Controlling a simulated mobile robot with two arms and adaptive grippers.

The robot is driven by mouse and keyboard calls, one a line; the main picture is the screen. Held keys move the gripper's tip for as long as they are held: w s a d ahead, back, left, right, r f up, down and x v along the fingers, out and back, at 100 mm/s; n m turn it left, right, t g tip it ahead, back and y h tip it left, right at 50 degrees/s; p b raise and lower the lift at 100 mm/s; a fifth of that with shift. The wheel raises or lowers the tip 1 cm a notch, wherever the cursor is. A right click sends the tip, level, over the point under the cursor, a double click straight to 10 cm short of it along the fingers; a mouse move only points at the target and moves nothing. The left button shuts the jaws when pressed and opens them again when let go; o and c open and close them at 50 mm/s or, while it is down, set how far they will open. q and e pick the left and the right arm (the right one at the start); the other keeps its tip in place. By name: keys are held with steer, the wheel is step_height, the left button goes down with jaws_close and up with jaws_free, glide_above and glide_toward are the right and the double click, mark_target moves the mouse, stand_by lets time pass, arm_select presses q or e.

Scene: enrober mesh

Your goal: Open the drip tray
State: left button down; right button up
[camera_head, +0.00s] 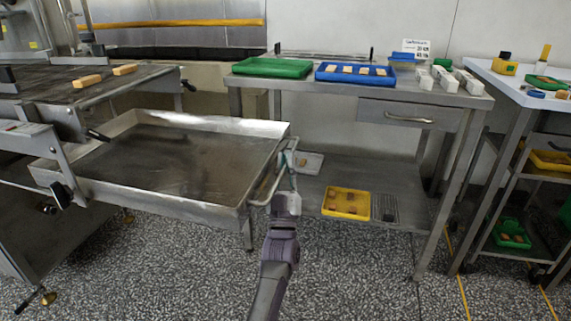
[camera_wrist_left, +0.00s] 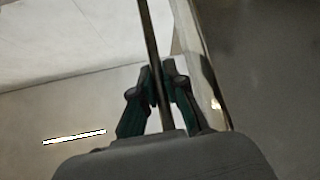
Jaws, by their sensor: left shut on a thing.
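The drip tray (camera_head: 180,190) is a wide, shallow metal tray. It sticks out to the right from under the mesh conveyor in the head view, and its inside looks empty. A bar handle (camera_head: 268,188) is on its right end. My left gripper (camera_head: 288,172) is at that handle, with its arm coming up from the bottom of the picture. In the left wrist view the teal fingers (camera_wrist_left: 158,85) are closed around the thin handle bar (camera_wrist_left: 150,40), beside the tray's metal wall (camera_wrist_left: 205,70). My right gripper is in neither view.
A steel table (camera_head: 440,95) with a green tray (camera_head: 272,67) and a blue tray (camera_head: 355,74) stands behind. A yellow tray (camera_head: 346,203) lies on its lower shelf, right of my left gripper. Two blocks (camera_head: 88,81) lie on the conveyor. The speckled floor in front is clear.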

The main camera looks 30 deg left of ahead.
arm_select(q)
steer(key=c, duration=1.5)
jaws_free()
steer(key=shift+f, duration=0.1)
steer(key=v, duration=0.7)
steer(key=shift+s+f, duration=0.15)
steer(key=shift+s, duration=0.05)
